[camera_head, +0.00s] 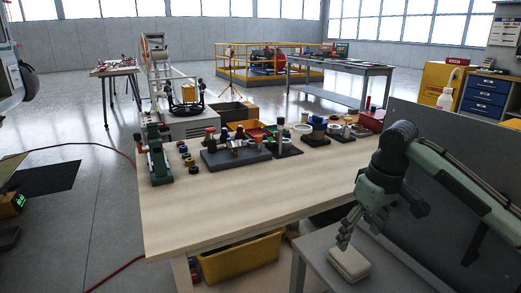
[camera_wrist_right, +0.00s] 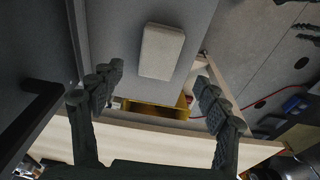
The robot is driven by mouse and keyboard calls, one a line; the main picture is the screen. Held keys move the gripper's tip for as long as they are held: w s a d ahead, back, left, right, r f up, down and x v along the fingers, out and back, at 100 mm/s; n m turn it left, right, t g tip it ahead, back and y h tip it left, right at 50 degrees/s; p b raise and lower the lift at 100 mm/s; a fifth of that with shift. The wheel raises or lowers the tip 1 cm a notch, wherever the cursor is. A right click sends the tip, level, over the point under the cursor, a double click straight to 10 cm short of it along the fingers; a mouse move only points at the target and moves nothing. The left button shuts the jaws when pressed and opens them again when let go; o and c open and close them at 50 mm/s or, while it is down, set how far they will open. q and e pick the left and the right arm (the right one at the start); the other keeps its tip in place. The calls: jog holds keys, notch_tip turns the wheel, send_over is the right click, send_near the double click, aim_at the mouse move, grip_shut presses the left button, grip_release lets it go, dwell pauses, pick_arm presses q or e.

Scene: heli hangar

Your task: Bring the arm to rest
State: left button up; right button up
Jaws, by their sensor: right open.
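My right arm (camera_head: 430,175) comes in from the right. My right gripper (camera_head: 347,232) points down, open, just above a pale rectangular block (camera_head: 350,264) on a grey side table (camera_head: 318,272). In the right wrist view, the two fingers of my right gripper (camera_wrist_right: 158,85) are spread wide with nothing between their pads. The pale block (camera_wrist_right: 162,52) lies beyond the fingertips on the grey surface. Whether a fingertip touches the block is hard to tell. My left gripper is in neither view.
A wooden workbench (camera_head: 230,203) holds a green clamp-like tool (camera_head: 158,155), a dark fixture board (camera_head: 235,157) and several small parts. A yellow bin (camera_head: 238,260) sits below. An upright grey panel (camera_head: 440,150) stands close behind my right arm. Open floor lies left (camera_head: 80,215).

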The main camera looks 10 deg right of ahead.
aim_at(350, 258)
jog(key=f, duration=0.5)
jog(key=w+f, duration=0.1)
jog(key=f, duration=0.2)
jog(key=shift+a+f, duration=0.25)
jog(key=shift+f, duration=0.05)
notch_tip(350, 258, up, 4)
jog(key=shift+w+f, duration=0.15)
jog(key=shift+f, duration=0.05)
jog(key=shift+w+a+r, duration=0.2)
jog(key=shift+w+r, duration=0.2)
jog(key=shift+r, duration=0.05)
jog(key=shift+f, duration=0.1)
